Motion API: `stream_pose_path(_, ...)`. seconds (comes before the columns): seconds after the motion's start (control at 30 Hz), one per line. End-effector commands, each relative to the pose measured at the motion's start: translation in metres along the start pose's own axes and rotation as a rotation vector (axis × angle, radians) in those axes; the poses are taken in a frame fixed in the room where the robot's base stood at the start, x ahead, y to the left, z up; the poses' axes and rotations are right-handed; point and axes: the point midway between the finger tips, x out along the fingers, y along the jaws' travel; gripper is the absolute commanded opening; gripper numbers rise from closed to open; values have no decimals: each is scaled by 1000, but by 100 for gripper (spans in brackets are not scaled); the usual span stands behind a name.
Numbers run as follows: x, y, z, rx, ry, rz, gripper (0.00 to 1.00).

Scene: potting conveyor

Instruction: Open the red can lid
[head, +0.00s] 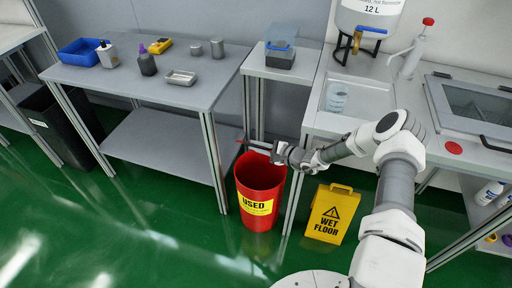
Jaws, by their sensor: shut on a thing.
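The red can (262,222) stands on the green floor at the centre, between the grey table and the sink counter. It has a yellow label reading USED. My gripper (276,152) is at the can's upper rim, on its back right side, and is shut at a thin grey bar there. A small red tip shows at the bar's left end, above the can. The lid is hard to tell from the can's red top at this size, so I cannot tell how far it is raised. The fingertips are small and partly hidden.
A yellow wet floor sign (329,214) stands right of the can. The grey table (150,82) holds a blue bin (79,53), bottles and small metal items. A black bin (60,128) stands at left. The sink counter (325,122) is close behind my arm. The floor in front is clear.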

Motion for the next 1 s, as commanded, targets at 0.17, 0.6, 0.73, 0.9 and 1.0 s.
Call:
stream_pose_path(0.17, 0, 0, 0, -1, 1, -1, 27)
stream_pose_path(0.6, 0, 0, 0, 0, 0, -1, 45)
stream_pose_path(0.73, 0, 5, 0, 0, -1, 0, 45)
stream_pose_path(0.9, 0, 27, 1, 5, -1, 0, 45)
stream_pose_path(1.0, 0, 47, 0, 6, -1, 1, 45)
